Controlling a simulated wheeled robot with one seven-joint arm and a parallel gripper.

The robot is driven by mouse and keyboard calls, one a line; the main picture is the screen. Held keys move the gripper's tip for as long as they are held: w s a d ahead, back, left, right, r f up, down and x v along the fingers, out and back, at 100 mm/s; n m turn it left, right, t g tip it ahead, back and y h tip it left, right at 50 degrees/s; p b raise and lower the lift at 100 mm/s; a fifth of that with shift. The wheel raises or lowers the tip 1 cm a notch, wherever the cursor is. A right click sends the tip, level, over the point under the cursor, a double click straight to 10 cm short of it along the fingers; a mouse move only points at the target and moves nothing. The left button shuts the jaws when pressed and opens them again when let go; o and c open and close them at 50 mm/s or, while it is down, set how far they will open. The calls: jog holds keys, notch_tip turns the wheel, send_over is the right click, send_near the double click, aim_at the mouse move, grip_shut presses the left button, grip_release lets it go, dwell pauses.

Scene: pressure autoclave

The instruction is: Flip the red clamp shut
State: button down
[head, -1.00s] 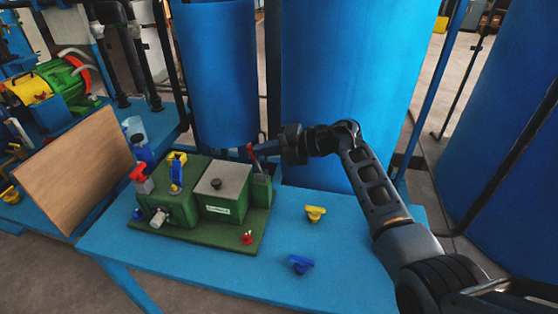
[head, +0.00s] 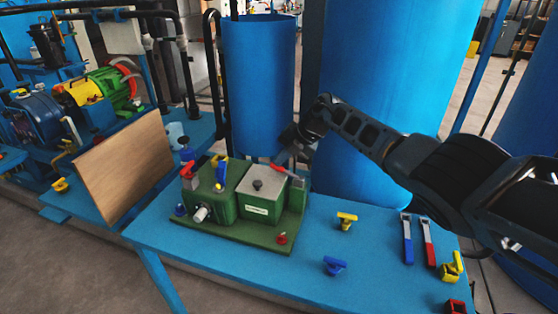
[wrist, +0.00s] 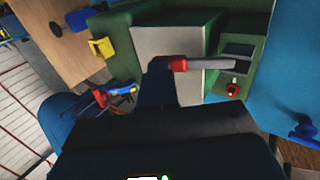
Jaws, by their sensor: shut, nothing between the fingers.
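The red clamp (head: 283,169) is at the right rear of the green box (head: 258,207). Its lever leans low toward the grey lid (head: 262,186), with the red end nearest the lid. In the wrist view the clamp's red end (wrist: 180,64) and its pale bar lie across the lid's edge. I cannot tell whether it is fully down. My gripper (head: 284,157) is shut and empty, just behind the red end. In the wrist view my gripper's fingertips (wrist: 160,67) are right beside the red end and seem to touch it.
Yellow (head: 346,220) and blue (head: 334,265) handles lie on the blue table (head: 270,275). Two long levers (head: 408,240) lie at its right. A wooden board (head: 125,170) stands left. A blue tank (head: 258,80) rises behind the box. The front table strip is clear.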

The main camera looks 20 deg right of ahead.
jog(key=shift+w+a+f+g+h+b, duration=0.25)
jog(key=shift+a+f+g+h+b, duration=0.1)
jog(key=shift+f+g+h+b, duration=0.35)
jog(key=shift+b+x, duration=0.9)
jog(key=shift+b, duration=0.65)
jog(key=shift+a, duration=0.2)
jog(key=shift+r+p, duration=0.65)
notch_tip(320, 180, up, 13)
jog(key=p, duration=0.6)
jog(key=shift+w, duration=0.1)
